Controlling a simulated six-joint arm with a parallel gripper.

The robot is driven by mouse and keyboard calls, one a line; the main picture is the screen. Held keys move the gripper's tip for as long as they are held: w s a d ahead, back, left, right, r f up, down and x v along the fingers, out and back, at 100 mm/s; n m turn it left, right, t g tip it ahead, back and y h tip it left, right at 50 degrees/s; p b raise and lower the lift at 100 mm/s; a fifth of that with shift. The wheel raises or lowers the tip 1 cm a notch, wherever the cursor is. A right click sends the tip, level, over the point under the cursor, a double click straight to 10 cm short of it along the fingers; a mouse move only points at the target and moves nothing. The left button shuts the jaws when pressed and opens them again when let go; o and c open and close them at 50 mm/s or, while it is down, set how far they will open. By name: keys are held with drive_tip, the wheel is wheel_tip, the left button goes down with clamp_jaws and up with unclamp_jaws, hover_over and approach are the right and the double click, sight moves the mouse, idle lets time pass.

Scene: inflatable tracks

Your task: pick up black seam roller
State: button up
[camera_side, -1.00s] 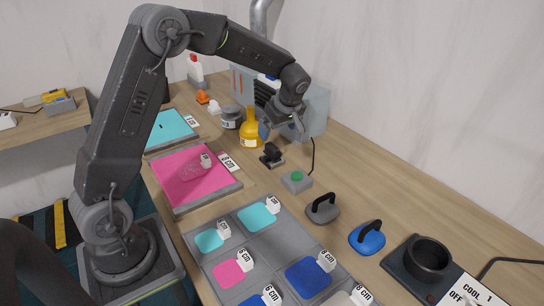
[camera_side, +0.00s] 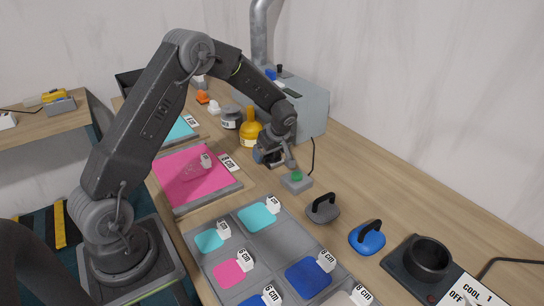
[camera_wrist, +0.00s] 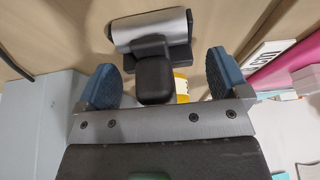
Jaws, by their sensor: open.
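The black seam roller (camera_wrist: 155,75) is in the wrist view, with a black handle end towards me and a silver cylinder (camera_wrist: 148,28) in a dark holder behind it. My gripper (camera_wrist: 163,80) is open, its two blue pads on either side of the black handle. Gaps show between the handle and both pads. In the side view my gripper (camera_side: 272,156) is low over the bench, at the roller's spot, and mostly hides the roller.
A yellow bottle (camera_side: 250,130) stands close behind my gripper. A grey box with a green button (camera_side: 297,181) is in front. A pink sheet on a tray (camera_side: 190,173) lies left. Grey (camera_side: 322,209) and blue (camera_side: 367,239) handled tools stand to the right.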

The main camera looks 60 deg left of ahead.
drive_tip(key=c, duration=1.2)
drive_tip(key=shift+r, duration=0.1)
drive_tip(key=shift+r, duration=0.45)
drive_tip(key=r, duration=0.2)
drive_tip(key=a+r, duration=0.1)
drive_tip(key=r, duration=0.1)
drive_tip(key=shift+s, duration=0.4)
drive_tip(key=s+a+r, duration=0.4)
drive_tip(key=s, duration=0.1)
drive_tip(key=s+a+r, duration=0.2)
drive_tip(key=s, duration=0.1)
drive_tip(key=shift+a, duration=0.25)
